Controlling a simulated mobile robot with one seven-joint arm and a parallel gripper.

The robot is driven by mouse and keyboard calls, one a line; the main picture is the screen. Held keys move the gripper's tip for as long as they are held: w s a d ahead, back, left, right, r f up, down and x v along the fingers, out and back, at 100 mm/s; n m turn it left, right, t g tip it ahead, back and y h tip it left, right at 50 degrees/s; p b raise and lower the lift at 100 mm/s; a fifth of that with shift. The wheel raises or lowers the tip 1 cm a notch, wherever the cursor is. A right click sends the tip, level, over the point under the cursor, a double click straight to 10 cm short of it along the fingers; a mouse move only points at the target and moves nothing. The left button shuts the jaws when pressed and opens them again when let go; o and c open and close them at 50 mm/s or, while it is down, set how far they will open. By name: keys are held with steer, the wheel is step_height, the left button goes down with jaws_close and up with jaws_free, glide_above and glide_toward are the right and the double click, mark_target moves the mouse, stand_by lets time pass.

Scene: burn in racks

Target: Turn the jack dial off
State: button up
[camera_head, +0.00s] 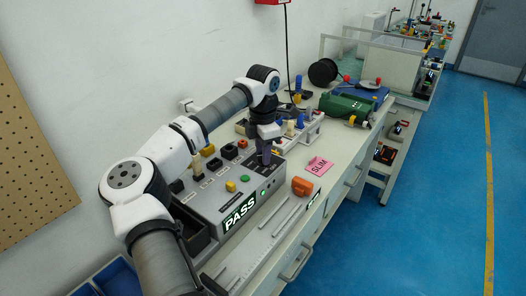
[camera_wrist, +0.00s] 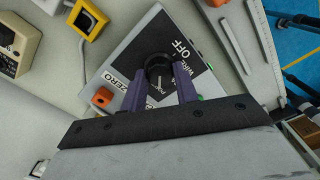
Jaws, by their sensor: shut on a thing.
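The jack dial (camera_wrist: 158,64) is a round black knob on a panel marked OFF, WIRE and ZERO in the wrist view. My gripper (camera_wrist: 160,80) has its two purple fingers on either side of the dial, shut on it. In the head view my gripper (camera_head: 265,158) reaches down to the far end of the grey test box (camera_head: 213,190). The fingers hide the dial there. The dial's exact pointing direction is hard to read. The box's front display (camera_head: 240,212) reads PASS, with a green light beside it.
A pink SLIM tag (camera_head: 318,166) and an orange object (camera_head: 302,186) lie on the bench right of the box. A rack of colored pieces (camera_head: 300,128) and a green machine (camera_head: 345,107) stand beyond.

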steer(key=shift+n, duration=0.3)
steer(key=n+b, duration=0.1)
steer(key=n, duration=0.5)
steer(key=n+b, duration=0.1)
steer(key=n, duration=0.6)
steer(key=shift+n+b, duration=0.3)
steer(key=shift+n, duration=0.1)
steer(key=n+b, duration=0.1)
steer(key=n, duration=0.5)
steer(key=n+b, duration=0.1)
steer(key=n, duration=0.5)
steer(key=shift+b, duration=0.35)
steer(key=shift+n, duration=0.3)
steer(key=o, duration=1)
